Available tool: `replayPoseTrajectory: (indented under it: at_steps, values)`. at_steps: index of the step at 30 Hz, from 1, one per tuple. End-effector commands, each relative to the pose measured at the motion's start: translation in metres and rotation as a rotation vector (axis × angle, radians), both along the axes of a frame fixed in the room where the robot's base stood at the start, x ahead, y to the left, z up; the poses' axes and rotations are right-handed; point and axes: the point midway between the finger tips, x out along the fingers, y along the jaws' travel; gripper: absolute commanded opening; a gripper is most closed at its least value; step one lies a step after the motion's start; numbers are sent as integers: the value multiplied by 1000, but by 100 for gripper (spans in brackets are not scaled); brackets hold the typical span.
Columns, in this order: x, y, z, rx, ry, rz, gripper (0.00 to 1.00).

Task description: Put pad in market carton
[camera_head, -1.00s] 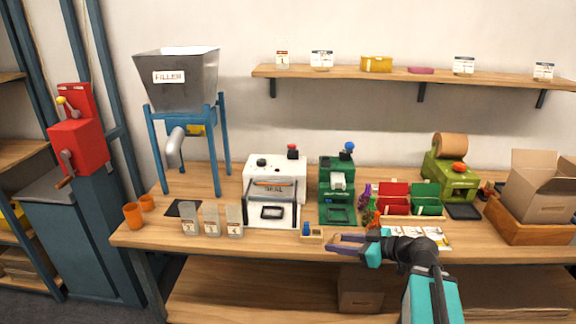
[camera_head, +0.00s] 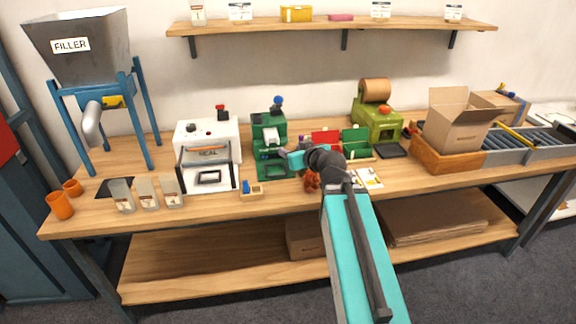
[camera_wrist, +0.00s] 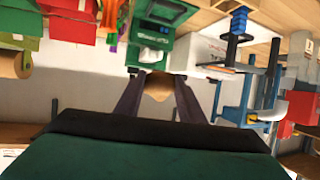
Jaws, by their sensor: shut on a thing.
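My gripper (camera_wrist: 158,84) shows in the wrist view, its two dark fingers closed on a small tan, papery thing that looks like the pad (camera_wrist: 158,91). The pad's far side is hidden. In the head view my arm reaches over the bench's front edge; the fingers and the pad are too small and blurred to make out there, near the green press. The market carton appears to be the open brown cardboard carton (camera_head: 455,126), upright with raised flaps in a wooden tray (camera_head: 440,160) at the right. My gripper is well left of it. The carton's inside is hidden.
Red and green bins (camera_head: 357,143), a green press (camera_head: 268,130) and a white sealer (camera_head: 207,150) line the bench. A roller conveyor (camera_head: 540,139) lies right of the carton.

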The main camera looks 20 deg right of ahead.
Motion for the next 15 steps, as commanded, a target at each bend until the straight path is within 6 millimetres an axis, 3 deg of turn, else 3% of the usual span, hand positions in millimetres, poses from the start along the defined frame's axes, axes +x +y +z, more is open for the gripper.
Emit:
replayPoseTrajectory:
  at_steps: [9, 15]
  values:
    - [20, -9, 50, 0, -3, -133, 15]
    - [25, -11, 71, 2, 0, -182, 15]
